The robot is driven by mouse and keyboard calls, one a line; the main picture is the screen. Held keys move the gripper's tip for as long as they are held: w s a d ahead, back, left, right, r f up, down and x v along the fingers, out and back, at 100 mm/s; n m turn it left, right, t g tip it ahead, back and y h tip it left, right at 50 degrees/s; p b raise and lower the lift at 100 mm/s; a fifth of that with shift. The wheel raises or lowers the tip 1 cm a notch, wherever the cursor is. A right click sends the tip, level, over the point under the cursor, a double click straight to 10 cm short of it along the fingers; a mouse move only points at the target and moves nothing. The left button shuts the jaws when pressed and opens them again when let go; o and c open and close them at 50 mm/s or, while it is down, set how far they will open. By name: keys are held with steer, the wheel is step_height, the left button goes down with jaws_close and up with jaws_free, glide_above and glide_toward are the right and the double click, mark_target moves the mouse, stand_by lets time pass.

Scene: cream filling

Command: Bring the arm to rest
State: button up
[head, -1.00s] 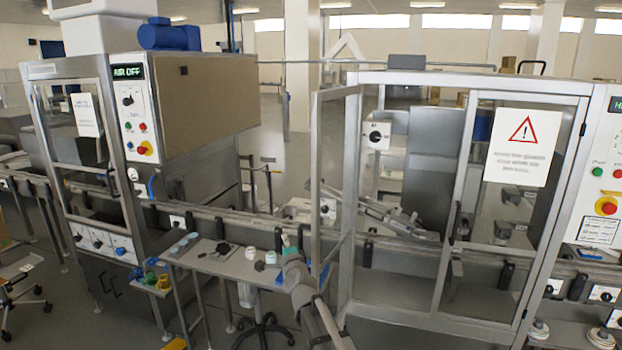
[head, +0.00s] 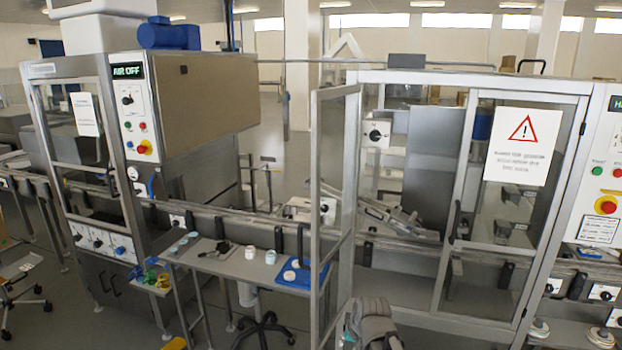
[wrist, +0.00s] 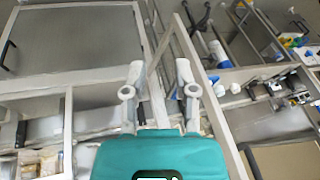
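My gripper (wrist: 159,70) shows in the wrist view with its two light grey fingers apart and nothing between them. Its teal body fills the bottom of that view. In the head view, part of my grey arm (head: 372,322) shows at the bottom edge, right of the small side table. The gripper's fingers cannot be made out there.
The side table (head: 235,262) holds jars, small lids and a blue tray (head: 300,277). The framed glass door (head: 332,190) stands open close to my arm. The filling machine (head: 100,170) is at left, its display reading AIR OFF. A warning sign (head: 523,147) hangs at right.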

steer(key=s+d+f+n+g+h, duration=0.1)
steer(key=s+d+g+h, duration=0.1)
steer(key=s+d, duration=0.4)
steer(key=s+g, duration=0.1)
steer(key=s, duration=0.2)
steer(key=shift+s+d+f+g, duration=0.2)
steer(key=shift+s+d+g, duration=0.1)
steer(key=shift+d+g, duration=0.1)
